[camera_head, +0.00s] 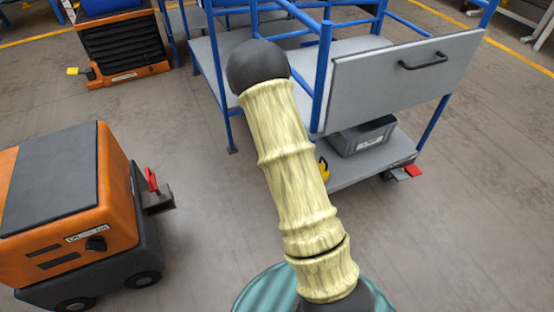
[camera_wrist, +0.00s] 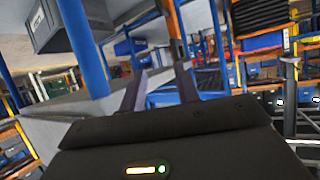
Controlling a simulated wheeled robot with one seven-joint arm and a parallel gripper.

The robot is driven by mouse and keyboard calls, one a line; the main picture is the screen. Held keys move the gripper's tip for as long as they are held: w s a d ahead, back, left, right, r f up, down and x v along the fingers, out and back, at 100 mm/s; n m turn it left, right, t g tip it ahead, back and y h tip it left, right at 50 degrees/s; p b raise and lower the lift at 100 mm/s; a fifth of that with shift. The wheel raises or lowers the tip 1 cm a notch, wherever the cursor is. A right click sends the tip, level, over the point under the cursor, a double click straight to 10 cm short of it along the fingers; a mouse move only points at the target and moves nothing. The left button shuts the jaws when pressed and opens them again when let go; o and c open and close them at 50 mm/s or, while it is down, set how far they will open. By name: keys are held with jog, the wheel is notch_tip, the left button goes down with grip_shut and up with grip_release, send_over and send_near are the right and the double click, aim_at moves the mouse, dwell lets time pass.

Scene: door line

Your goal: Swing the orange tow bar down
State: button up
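An upright orange bar (camera_wrist: 173,32) shows in the wrist view, beyond and just above the gap between my fingertips. It may be the tow bar, but orange shelf posts stand behind it, so I cannot be sure. No orange tow bar is clear in the head view, where my arm covers part of the cart. My gripper (camera_wrist: 160,80) has its two fingers apart, with nothing seen held between them. The gripper is hidden behind my arm in the head view. The grey cart (camera_head: 368,172) with blue posts stands beyond my arm.
An orange tugger (camera_head: 110,195) with a red lever (camera_head: 151,180) at its hitch stands at left. The cart carries a drop panel (camera_head: 400,85), a grey bin (camera_head: 362,136) and a red pedal (camera_head: 413,170). Another orange machine (camera_head: 125,50) stands behind. Floor between tugger and cart is clear.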

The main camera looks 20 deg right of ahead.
notch_tip(320, 180, down, 20)
jog(key=d+n+t+y+b, duration=0.1)
jog(key=t+b, duration=0.4)
jog(key=b, duration=1.1)
jog(key=shift+d+n+t, duration=0.2)
jog(key=shift+n+t, duration=0.1)
jog(key=shift+n, duration=0.5)
jog(key=shift+s, duration=0.1)
